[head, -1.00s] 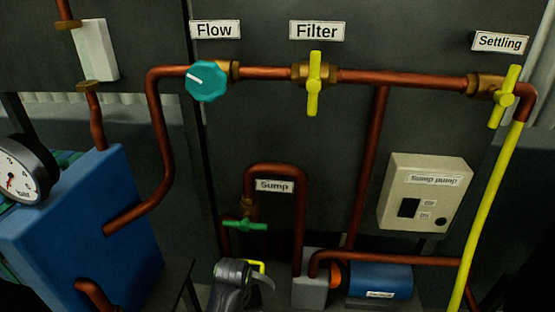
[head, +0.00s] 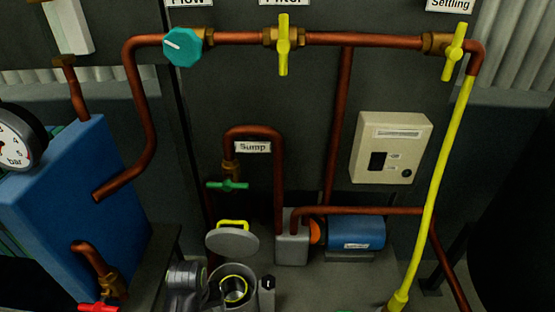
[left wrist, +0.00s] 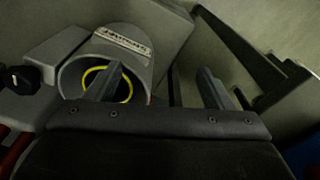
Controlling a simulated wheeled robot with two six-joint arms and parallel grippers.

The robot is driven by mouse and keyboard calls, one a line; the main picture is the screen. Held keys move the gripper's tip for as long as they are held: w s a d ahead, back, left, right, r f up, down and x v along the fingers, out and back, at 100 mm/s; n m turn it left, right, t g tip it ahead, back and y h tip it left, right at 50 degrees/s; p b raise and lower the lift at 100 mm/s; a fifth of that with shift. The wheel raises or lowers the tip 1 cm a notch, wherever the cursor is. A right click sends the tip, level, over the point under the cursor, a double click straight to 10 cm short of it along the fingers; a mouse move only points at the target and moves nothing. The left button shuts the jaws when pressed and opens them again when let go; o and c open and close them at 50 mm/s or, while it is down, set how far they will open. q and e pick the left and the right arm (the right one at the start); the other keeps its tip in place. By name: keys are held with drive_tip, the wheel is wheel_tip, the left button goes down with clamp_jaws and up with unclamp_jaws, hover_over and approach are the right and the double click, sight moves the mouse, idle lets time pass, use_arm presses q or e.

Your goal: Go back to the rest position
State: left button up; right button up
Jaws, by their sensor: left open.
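My left gripper (left wrist: 158,68) is open in the left wrist view, its two grey fingers apart with nothing held. The left finger overlaps the mouth of an open grey pot (left wrist: 140,40) with a yellow ring inside; I cannot tell the gap between them. In the head view, a grey part of my left arm shows at the bottom, left of the same pot (head: 252,292); the fingers are not clear there. The pot's grey lid (head: 232,243) with a yellow handle stands raised behind it. My right gripper is in neither view.
A blue box (head: 70,190) with a pressure gauge (head: 12,145) stands left. Copper pipes carry a teal Flow knob (head: 183,46) and yellow valves (head: 283,45). A blue motor (head: 355,232) sits behind right of the pot. A yellow hose (head: 432,190) hangs at right.

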use_arm(q)
drive_tip(key=s+a+r+m+t+y, duration=0.15)
drive_tip(key=s+a+r, duration=0.35)
drive_tip(key=s, duration=0.5)
drive_tip(key=s+a+r+m+t, duration=0.2)
drive_tip(key=s+a+r, duration=0.1)
drive_tip(key=s+a, duration=0.5)
wheel_tip(320, 180, down, 20)
drive_tip(key=s+g+p, duration=0.1)
drive_tip(key=g+p, duration=0.1)
drive_tip(key=p, duration=0.2)
drive_tip(key=s+d+f+g+p, duration=0.1)
drive_tip(key=s+f+p, duration=0.2)
drive_tip(key=s+f, duration=1)
drive_tip(key=shift+s+f+h, duration=0.2)
drive_tip(key=shift+s+h, duration=0.15)
drive_tip(key=shift+s, duration=0.9)
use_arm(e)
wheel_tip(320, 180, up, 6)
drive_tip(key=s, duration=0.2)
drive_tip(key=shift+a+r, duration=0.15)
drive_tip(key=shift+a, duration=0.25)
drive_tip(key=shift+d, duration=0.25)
